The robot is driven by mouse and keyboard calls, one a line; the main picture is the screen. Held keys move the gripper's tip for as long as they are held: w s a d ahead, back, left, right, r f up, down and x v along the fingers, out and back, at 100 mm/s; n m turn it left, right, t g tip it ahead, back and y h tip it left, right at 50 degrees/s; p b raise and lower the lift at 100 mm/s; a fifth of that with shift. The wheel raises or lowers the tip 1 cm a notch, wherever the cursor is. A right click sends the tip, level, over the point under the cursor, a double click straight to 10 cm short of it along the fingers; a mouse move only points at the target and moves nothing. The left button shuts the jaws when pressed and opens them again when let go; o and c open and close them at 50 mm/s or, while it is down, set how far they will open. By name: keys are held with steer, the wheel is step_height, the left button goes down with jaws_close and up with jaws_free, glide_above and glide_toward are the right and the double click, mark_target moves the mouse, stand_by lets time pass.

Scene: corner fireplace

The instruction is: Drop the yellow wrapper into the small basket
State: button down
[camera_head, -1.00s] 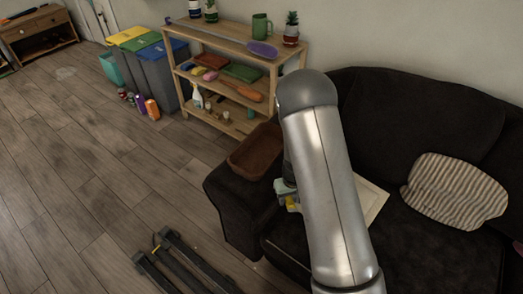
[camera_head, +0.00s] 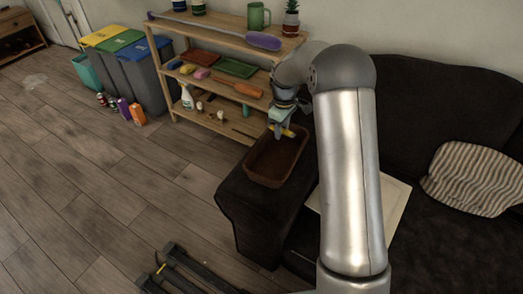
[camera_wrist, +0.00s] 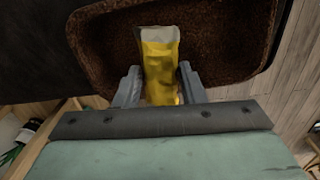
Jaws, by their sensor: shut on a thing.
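The yellow wrapper (camera_wrist: 160,66) has a pale silvery end and sits between the two fingers of my gripper (camera_wrist: 158,88) in the wrist view. My gripper is shut on it. In the head view the gripper (camera_head: 284,131) is over the back part of the small basket, and a yellow bit of the wrapper (camera_head: 290,133) shows beside it. The small brown basket (camera_head: 262,178) rests on the arm of the dark sofa. In the wrist view the basket (camera_wrist: 228,84) lies behind the wrapper. The exact height of the wrapper above the basket is hard to tell.
A wooden shelf (camera_head: 225,75) with bottles, trays and a plant stands behind the basket. The dark sofa (camera_head: 405,115) carries a striped cushion (camera_head: 474,180) and a pale flat board (camera_head: 393,205). Bins (camera_head: 140,65) stand at the back left. The floor at left is mostly clear.

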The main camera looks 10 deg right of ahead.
steer(key=shift+f, duration=0.2)
steer(key=shift+d+f+b, duration=0.15)
steer(key=shift+f+b, duration=1.7)
steer(key=shift+f, duration=0.95)
steer(key=c, duration=0.8)
jaws_free()
steer(key=shift+c, duration=0.2)
steer(key=shift+r, duration=0.1)
step_height(320, 180, up, 17)
steer(key=p, duration=0.1)
steer(key=shift+r+p, duration=0.15)
steer(key=shift+p, duration=0.15)
